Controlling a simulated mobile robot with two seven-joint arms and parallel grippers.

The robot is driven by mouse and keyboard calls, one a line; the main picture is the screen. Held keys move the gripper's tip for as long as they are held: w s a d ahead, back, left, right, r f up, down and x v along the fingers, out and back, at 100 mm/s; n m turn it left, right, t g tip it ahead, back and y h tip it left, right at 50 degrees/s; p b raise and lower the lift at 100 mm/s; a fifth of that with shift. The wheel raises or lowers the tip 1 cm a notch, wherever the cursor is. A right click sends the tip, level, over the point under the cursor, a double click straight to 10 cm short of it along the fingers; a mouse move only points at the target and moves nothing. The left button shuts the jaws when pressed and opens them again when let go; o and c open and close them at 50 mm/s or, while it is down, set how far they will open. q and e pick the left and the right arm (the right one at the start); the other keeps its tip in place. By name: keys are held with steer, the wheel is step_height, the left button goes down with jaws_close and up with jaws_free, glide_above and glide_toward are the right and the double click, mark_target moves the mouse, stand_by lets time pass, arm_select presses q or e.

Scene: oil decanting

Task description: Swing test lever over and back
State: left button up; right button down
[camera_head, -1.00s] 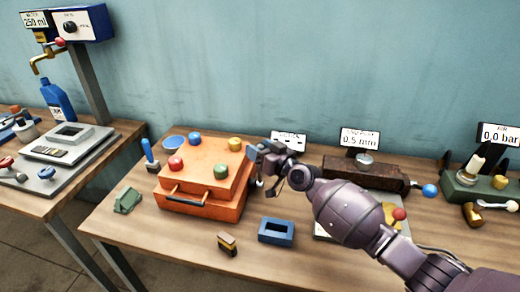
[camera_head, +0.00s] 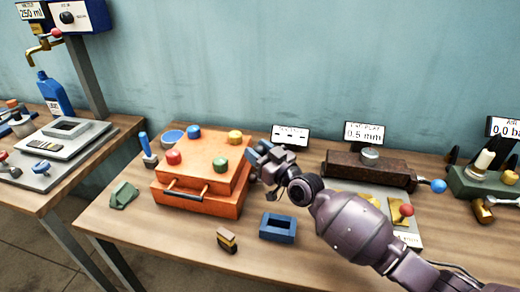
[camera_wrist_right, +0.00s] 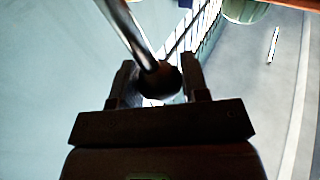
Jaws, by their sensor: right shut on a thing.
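The test lever shows in the right wrist view as a metal rod (camera_wrist_right: 127,27) ending in a dark round knob (camera_wrist_right: 160,80). The knob sits between the two fingers of my right gripper (camera_wrist_right: 160,85), which is shut on it. In the head view my right gripper (camera_head: 260,165) is at the right side of the orange box (camera_head: 200,204), close to its upper right edge. The lever is hidden there behind the gripper, so its angle cannot be told in that view. My left gripper is not in view.
The orange box carries several coloured knobs and a front handle (camera_head: 186,190). A display with dashes (camera_head: 290,135) stands behind the gripper. A blue open block (camera_head: 277,227) and a small yellow-black block (camera_head: 227,240) lie in front. A brown gauge block (camera_head: 340,168) stands at right.

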arm_select(q)
steer(key=b, duration=0.1)
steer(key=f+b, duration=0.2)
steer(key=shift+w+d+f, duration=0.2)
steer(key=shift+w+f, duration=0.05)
arm_select(e)
steer(key=s+n, duration=0.1)
steer(key=s+a+f+n+y, duration=0.1)
steer(key=s+n, duration=0.1)
steer(key=s+f+n+y, duration=0.1)
steer(key=shift+s+a+f+t, duration=0.15)
steer(key=shift+s+a+t, duration=0.05)
steer(key=shift+t, duration=0.2)
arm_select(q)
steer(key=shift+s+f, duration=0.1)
arm_select(e)
steer(key=c, duration=0.6)
jaws_free()
steer(key=shift+c, duration=0.2)
